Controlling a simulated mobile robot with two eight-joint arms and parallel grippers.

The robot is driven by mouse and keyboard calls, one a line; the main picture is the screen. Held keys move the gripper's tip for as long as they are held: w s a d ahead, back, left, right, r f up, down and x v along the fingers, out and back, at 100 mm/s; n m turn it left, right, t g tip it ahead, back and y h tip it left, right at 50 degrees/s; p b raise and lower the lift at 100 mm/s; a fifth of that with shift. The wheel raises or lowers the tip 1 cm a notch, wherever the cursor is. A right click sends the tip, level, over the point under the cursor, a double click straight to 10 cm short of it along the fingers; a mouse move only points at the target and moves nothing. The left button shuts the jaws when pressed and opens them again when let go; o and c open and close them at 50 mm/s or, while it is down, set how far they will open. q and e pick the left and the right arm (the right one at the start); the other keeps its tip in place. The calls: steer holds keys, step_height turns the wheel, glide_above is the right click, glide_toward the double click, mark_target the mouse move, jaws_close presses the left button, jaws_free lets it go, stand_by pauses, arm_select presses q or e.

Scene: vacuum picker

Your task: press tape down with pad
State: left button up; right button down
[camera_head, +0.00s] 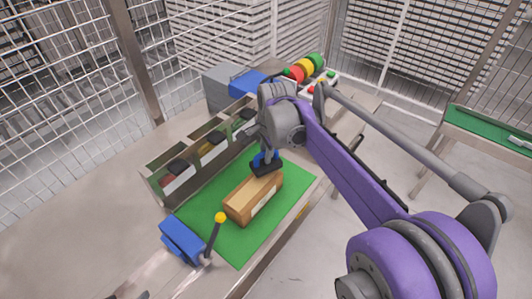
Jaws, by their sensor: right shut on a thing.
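A brown cardboard box (240,207) lies on a green mat (228,246), with a pale label on its near side. A lighter band runs along its top, but I cannot tell whether it is the tape. My right gripper (267,153) points down and is shut on a dark pad (266,168) with some blue at its grip. The pad is at the far end of the box top; I cannot tell whether it touches. I cannot make out my left gripper.
A blue device (182,241) with a yellow-knobbed lever (220,217) stands at the mat's near left corner. Open bins (176,181) line the back of the mat. Red, yellow and green rolls (305,67) stand farther back.

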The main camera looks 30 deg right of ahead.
arm_select(q)
steer(key=shift+s+f, duration=0.1)
steer(key=shift+f, duration=0.05)
arm_select(e)
steer(key=shift+f, duration=0.2)
arm_select(q)
steer(key=shift+s+f+b, duration=0.3)
steer(key=shift+f+b, duration=0.15)
steer(key=shift+f, duration=0.2)
arm_select(e)
steer(key=shift+f, duration=0.85)
arm_select(q)
steer(key=shift+f, duration=0.1)
arm_select(e)
steer(key=shift+f, duration=0.15)
arm_select(q)
steer(key=shift+s+f, duration=0.15)
steer(key=shift+f, duration=0.05)
arm_select(e)
steer(key=shift+f, duration=0.3)
arm_select(q)
steer(key=shift+r, duration=0.1)
arm_select(e)
steer(key=shift+r, duration=0.1)
steer(key=shift+r+p, duration=0.9)
steer(key=shift+r, duration=1.35)
arm_select(q)
steer(key=w+r, duration=0.1)
steer(key=r, duration=0.2)
steer(key=shift+w, duration=0.35)
